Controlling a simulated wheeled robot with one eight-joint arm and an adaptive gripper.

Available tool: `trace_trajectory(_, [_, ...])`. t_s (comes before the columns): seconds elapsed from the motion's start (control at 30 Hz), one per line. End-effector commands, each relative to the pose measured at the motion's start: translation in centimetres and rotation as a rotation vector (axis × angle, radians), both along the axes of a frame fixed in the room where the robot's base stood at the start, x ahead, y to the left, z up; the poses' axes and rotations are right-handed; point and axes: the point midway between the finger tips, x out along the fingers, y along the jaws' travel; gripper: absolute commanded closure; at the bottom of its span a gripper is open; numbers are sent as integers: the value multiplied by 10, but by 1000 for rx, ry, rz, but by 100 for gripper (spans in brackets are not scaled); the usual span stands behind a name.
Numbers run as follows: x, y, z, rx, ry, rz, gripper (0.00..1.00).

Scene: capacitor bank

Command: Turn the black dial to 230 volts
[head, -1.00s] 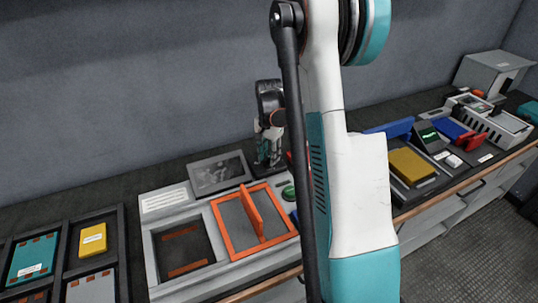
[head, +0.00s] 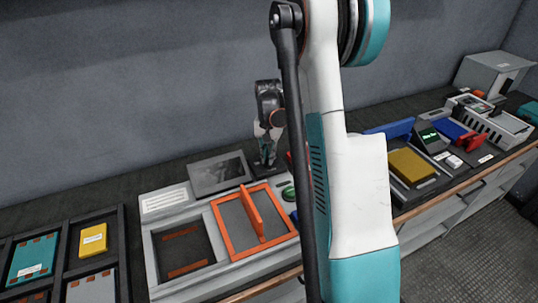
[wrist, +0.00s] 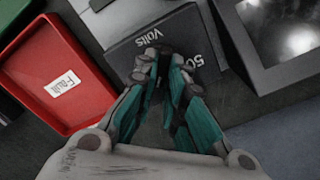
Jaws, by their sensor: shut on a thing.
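In the wrist view, a dark grey box (wrist: 125,55) carries the white words "Volts" and "50", which read upside down. My gripper (wrist: 162,66), with teal fingers, is at the front face of this box and is shut on the black dial. The dial itself is mostly hidden between the dark fingertips, and its pointer cannot be read. In the head view my gripper (head: 267,148) points down behind the orange-framed panel, and my arm covers part of the area beside it.
A red tray (wrist: 48,75) labelled "Fault" lies left of the box in the wrist view. A dark-framed screen (wrist: 285,35) is on the right. In the head view, a grey console with an orange frame (head: 222,238) stands in front, and trays with a yellow block (head: 93,240) are at left.

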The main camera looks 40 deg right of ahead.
Motion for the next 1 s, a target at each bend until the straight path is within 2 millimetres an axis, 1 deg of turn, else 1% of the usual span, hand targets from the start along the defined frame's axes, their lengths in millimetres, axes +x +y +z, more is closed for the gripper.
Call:
trace_trajectory(0.3, [2,2,0,0,0,298,100])
trace_trajectory(0.6, [3,3,0,0,0,539,100])
trace_trajectory(0.8, [3,4,0,0,0,646,100])
trace_trajectory(1.0, [4,4,0,0,0,705,100])
